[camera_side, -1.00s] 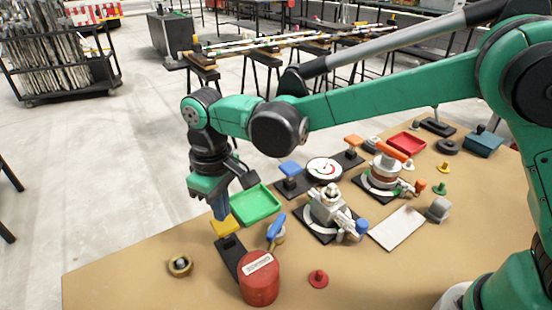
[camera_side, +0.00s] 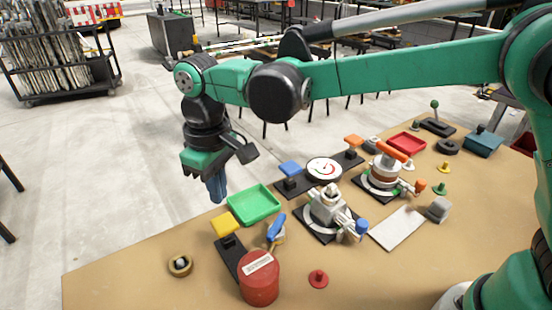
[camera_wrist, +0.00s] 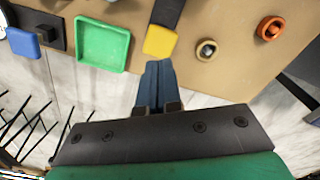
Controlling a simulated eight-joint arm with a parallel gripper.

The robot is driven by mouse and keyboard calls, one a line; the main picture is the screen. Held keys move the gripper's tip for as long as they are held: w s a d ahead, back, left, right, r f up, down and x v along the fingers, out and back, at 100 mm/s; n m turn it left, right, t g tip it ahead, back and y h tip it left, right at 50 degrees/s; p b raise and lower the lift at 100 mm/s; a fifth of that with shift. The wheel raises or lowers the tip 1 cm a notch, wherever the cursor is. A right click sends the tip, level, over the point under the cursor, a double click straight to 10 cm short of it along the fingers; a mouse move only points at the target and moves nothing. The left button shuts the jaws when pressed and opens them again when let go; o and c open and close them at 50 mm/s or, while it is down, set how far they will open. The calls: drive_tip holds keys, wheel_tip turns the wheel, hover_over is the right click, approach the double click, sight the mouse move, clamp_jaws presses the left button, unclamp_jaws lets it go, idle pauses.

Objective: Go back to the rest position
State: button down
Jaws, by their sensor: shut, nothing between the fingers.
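My gripper (camera_side: 217,190) is shut and empty in the side view. It hangs in the air with its blue fingers pointing down, at the far left edge of the table and left of the green tray. In the wrist view the shut fingers (camera_wrist: 158,72) lie together, just below the yellow block (camera_wrist: 160,41) in the picture. The yellow block (camera_side: 227,224) sits on a black base in the side view, apart from the fingers.
The tan table (camera_side: 130,275) holds a green tray (camera_side: 232,207), a red canister (camera_side: 260,283), a brass ring (camera_side: 180,265), a white dial (camera_side: 324,168) and valve fittings (camera_side: 328,208). A red tray (camera_side: 406,142) lies farther back.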

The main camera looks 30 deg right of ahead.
drive_tip(key=shift+r, duration=0.95)
drive_tip(key=shift+d, duration=0.2)
drive_tip(key=s+d+m+t, duration=0.3)
drive_tip(key=s+d, duration=0.1)
drive_tip(key=d, duration=0.6)
drive_tip(key=s+d+m+t, duration=0.3)
drive_tip(key=s+d+t, duration=0.1)
drive_tip(key=d, duration=0.6)
drive_tip(key=shift+s+r, duration=0.15)
drive_tip(key=shift+s, duration=0.5)
